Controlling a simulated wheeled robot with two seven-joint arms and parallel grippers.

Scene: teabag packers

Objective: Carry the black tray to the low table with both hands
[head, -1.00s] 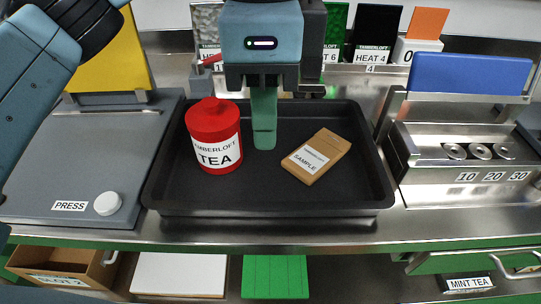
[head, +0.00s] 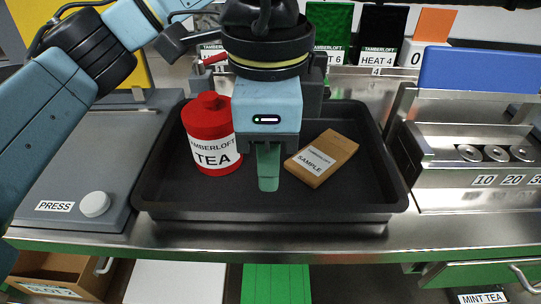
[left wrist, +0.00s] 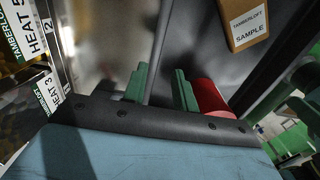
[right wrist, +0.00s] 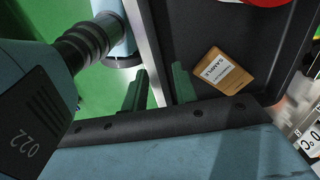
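The black tray (head: 283,211) rests on the steel counter. It holds a red tea canister (head: 212,135) on the left and a tan sample packet (head: 321,157) on the right. My right gripper (head: 268,182) points down over the tray, between these two. In the right wrist view its fingers (right wrist: 160,70) are apart, with the tray's wall seen between them. My left gripper is mostly hidden behind the right one in the head view. In the left wrist view its fingers (left wrist: 160,72) are apart around the line of the tray's back wall. I cannot identify the low table.
A grey press (head: 60,185) stands left of the tray. Labelled cards line the back. Below the counter are an open wooden drawer (head: 95,278) and a green slatted surface (head: 275,283).

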